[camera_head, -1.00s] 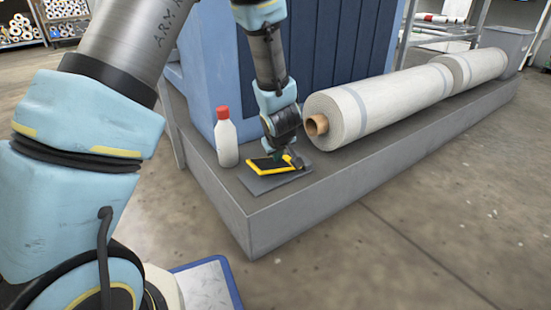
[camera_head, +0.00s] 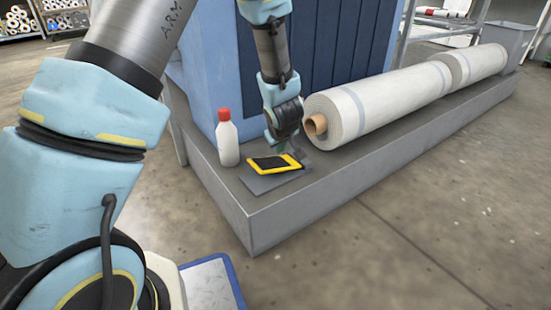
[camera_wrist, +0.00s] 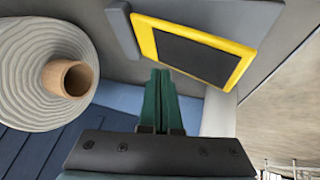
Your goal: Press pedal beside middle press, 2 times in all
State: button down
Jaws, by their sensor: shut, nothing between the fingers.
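The pedal (camera_head: 274,164) is a black pad in a yellow frame on a grey plate, set on the grey plinth beside the blue press. In the wrist view the pedal (camera_wrist: 195,52) fills the upper right, with its yellow frame in plain sight. My gripper (camera_head: 282,149) is above and just behind the pedal in the head view. In the wrist view its green fingers (camera_wrist: 160,75) are together and empty, beside the pedal's near edge in that picture. They look apart from the pedal.
A white bottle with a red cap (camera_head: 227,138) stands left of the pedal. A large white roll with a brown core (camera_head: 385,105) lies to the right on the plinth (camera_head: 330,198). The blue press (camera_head: 215,60) rises behind. The floor in front is open.

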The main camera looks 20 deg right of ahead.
jog(key=shift+w+d+r+p, duration=0.1)
jog(key=shift+d+r+p, duration=0.15)
jog(key=shift+r+p, duration=0.65)
jog(key=shift+d+r+p, duration=0.25)
jog(key=shift+r+p, duration=0.55)
jog(key=shift+p, duration=0.2)
jog(key=shift+f, duration=0.1)
dwell(0.9)
jog(key=r, duration=0.2)
jog(key=d+r, duration=0.1)
jog(key=shift+w+r, duration=0.1)
jog(key=shift+r, duration=0.25)
jog(key=shift+f, duration=0.1)
jog(key=b, duration=1)
send_over(283, 163)
jog(key=a, duration=0.1)
notch_tip(283, 163, down, 8)
jog(key=shift+a+r, duration=0.15)
jog(key=shift+r, duration=0.05)
jog(key=shift+s+a+f, duration=0.15)
jog(key=shift+s+f, duration=0.05)
jog(key=shift+f, duration=0.1)
